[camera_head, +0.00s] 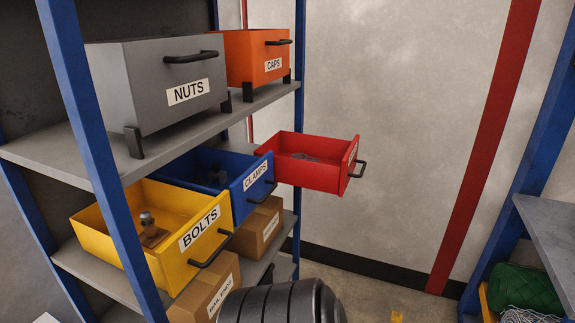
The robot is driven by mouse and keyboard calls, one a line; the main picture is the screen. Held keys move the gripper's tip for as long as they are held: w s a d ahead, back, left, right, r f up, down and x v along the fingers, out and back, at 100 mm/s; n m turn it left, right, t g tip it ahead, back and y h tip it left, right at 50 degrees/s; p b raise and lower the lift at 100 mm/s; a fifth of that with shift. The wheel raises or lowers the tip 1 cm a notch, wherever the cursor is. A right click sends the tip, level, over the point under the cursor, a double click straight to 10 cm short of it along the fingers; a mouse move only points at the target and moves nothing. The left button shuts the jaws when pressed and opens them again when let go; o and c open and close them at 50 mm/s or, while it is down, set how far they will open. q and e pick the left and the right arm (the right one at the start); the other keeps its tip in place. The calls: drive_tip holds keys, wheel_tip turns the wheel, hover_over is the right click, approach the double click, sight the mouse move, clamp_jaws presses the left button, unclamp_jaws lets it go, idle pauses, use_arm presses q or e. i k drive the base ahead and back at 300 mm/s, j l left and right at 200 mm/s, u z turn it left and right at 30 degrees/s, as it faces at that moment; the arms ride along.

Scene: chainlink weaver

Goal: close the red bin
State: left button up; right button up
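The red bin (318,176) is pulled out from the middle level of the blue-framed shelf rack. It is open at the top, with a few small grey parts inside. Its black handle (358,169) is on the front panel, facing right. A dark ribbed rounded part (282,303), which seems to be mine, shows at the bottom centre, below and apart from the red bin. No gripper fingers are visible, so neither gripper can be placed relative to the bin.
A blue CLAMPS bin (241,198) and a yellow BOLTS bin (167,256) also stick out beside the red one. Above are a grey NUTS bin (140,75) and an orange CAPS bin (245,58). Cardboard boxes (262,228) sit below. Floor beyond is mostly clear; another rack (551,228) stands right.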

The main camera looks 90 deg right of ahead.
sight(333, 172)
drive_tip(key=z, duration=3.2)
